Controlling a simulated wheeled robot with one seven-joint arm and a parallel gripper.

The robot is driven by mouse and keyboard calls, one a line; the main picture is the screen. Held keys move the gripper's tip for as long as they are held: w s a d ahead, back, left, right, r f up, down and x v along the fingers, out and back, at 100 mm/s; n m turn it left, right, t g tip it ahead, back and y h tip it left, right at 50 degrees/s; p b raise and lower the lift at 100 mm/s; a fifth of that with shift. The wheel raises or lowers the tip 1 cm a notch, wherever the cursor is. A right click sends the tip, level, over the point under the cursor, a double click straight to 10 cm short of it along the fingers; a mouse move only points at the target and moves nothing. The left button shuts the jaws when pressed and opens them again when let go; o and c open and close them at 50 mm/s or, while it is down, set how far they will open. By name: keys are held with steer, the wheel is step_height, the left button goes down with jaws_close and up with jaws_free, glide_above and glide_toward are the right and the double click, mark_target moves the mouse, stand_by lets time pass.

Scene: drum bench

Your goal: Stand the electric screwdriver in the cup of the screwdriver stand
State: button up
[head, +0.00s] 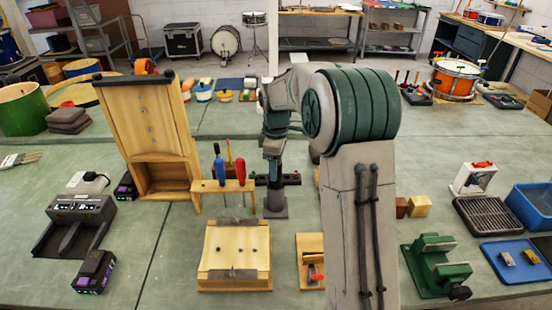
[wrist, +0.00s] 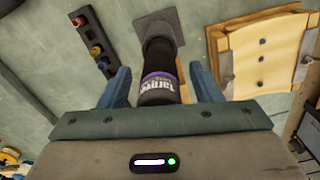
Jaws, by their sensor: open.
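The electric screwdriver (wrist: 158,92) is black with a purple band and white lettering. In the wrist view its body lies between my two blue fingers, with gaps at both sides. My gripper (wrist: 162,78) is open around it; in the head view my gripper (head: 273,148) is above the stand, partly hidden by my arm. The screwdriver stand (wrist: 180,22) has a grey square base, seen in the head view as a dark upright column on its base (head: 275,213). The screwdriver lines up with the dark cup and appears to stand in it; the lower end is hidden.
A rack with several hand screwdrivers (head: 222,186) stands just left of the stand. A wooden block (head: 235,243) with metal strips lies in front. A dark strip with coloured knobs (wrist: 94,42) lies behind the stand. A green vise (head: 436,265) is at right.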

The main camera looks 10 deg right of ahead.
step_height(320, 180, up, 14)
steer(key=shift+f, duration=0.2)
steer(key=shift+r, duration=0.15)
stand_by(0.4)
steer(key=shift+s, duration=0.25)
steer(key=s+f+m+t, duration=0.1)
steer(key=s+m, duration=0.3)
steer(key=s, duration=0.6)
steer(key=s+f+m+t, duration=0.1)
steer(key=s+f+m, duration=0.3)
steer(key=s, duration=0.5)
steer(key=s+f+m+t, duration=0.1)
steer(key=s+f+m, duration=0.2)
steer(key=s, duration=0.7)
steer(key=shift+s+f+m, duration=0.15)
steer(key=shift+s+m, duration=0.15)
steer(key=shift+m, duration=0.8)
steer(key=shift+a, duration=0.1)
